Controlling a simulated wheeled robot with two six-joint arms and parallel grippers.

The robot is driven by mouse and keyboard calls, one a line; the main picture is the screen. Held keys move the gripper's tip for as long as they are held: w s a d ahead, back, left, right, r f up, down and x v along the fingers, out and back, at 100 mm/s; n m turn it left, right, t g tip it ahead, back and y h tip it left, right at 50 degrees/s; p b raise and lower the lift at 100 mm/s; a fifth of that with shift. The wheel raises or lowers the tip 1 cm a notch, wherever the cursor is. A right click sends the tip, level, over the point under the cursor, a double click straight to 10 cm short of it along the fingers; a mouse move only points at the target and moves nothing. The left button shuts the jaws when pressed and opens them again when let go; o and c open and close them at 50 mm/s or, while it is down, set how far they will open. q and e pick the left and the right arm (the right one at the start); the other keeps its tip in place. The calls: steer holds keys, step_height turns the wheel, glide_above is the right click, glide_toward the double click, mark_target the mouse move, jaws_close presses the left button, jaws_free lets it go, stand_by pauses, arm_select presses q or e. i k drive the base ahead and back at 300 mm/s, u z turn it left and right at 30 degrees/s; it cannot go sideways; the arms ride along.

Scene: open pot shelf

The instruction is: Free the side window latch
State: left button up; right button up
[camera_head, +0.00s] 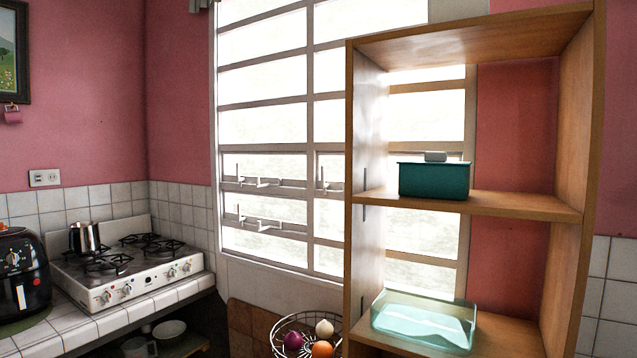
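A white-framed window (312,58) with several panes fills the middle of the head view, and the shelf covers part of its right side. Several small light-coloured latch pieces sit on its middle bars. One latch (262,182) is on the upper bar at the left. Another latch (323,184) is beside the upright bar, close to the shelf's left side. More pieces (268,222) show on the lower bar. I cannot tell which one is the side latch or whether any is fastened. Neither of my grippers is in view.
An open wooden shelf (587,150) stands in front of the window, holding a teal lidded box (433,180) and a clear tray (424,325). A wire basket (287,333) with produce is below. A stove (128,265), kettle (84,238) and black air fryer (22,275) stand left.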

mark_target(324, 186)
steer(key=u, duration=0.8)
steer(key=i, duration=0.95)
steer(key=u, duration=0.5)
steer(key=i, duration=1.35)
steer(key=z, duration=1.25)
steer(key=i, duration=0.45)
steer(key=z, duration=0.5)
